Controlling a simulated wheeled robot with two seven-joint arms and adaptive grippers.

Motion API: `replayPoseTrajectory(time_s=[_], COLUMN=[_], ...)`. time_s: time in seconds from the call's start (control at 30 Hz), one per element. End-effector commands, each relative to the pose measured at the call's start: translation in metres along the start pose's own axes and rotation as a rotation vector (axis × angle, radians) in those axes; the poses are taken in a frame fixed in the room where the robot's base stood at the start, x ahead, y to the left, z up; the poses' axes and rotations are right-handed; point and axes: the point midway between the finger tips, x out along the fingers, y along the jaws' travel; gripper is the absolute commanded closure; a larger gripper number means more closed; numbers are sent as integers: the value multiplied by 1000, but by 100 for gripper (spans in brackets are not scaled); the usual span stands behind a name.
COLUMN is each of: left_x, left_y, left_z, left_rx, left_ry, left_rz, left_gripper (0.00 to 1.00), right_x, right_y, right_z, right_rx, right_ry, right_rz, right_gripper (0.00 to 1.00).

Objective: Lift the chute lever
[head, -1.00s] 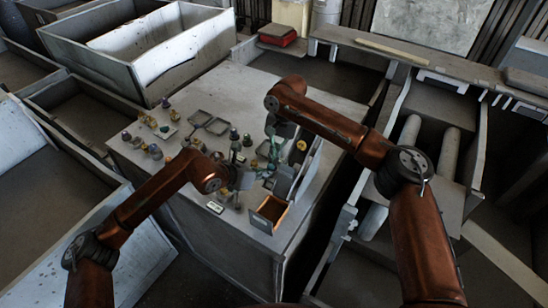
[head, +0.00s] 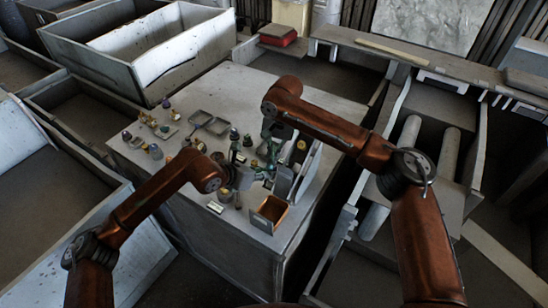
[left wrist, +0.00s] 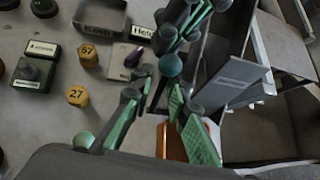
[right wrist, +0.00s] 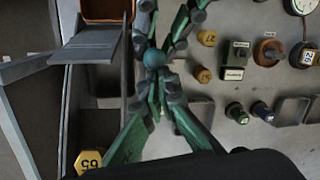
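A small teal ball knob shows in the left wrist view (left wrist: 171,65) and the right wrist view (right wrist: 155,57); it looks like the chute lever's knob, its shaft hidden. My left gripper (left wrist: 158,88) has its green-padded fingers apart, with the knob near and just beyond their tips. I cannot tell whether either touches the knob. A grey sloping plate (right wrist: 88,47) and an open orange-lined box (head: 270,212) are beside them. The head view shows the grippers crowded together.
Numbered yellow knobs (left wrist: 78,97), a green-based dark button (left wrist: 33,73) and shallow trays (left wrist: 100,16) cover the grey table top nearby. A yellow hexagonal piece (right wrist: 89,160) is beside my right gripper. The table's far part (head: 290,82) is clear.

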Motion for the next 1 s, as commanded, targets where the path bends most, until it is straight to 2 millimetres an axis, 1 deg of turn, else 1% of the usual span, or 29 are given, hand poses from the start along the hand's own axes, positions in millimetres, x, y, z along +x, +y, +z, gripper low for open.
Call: replayPoseTrajectory(time_s=[0.03,0.07,0.43,0.57,0.67,1.0], left_x=[-4,-4,-2,-8,-22,-91], left_y=[0,0,-1,-1,0,0], left_z=[13,13,7,6,6,6], left_rx=[3,3,2,3,4,3], left_ry=[-27,-26,-15,-15,-15,-18], left_rz=[1,0,-3,-3,-1,0], left_gripper=[81,79,79,79,79,79], right_x=[1,1,2,2,2,2], right_y=[-2,-2,0,1,1,1], right_z=[4,4,1,1,0,0], right_rx=[-7,-6,0,1,2,2], right_ry=[-9,-9,-5,-5,-4,-3], right_rz=[0,1,1,1,1,1], right_gripper=[100,100,100,100,100,100])
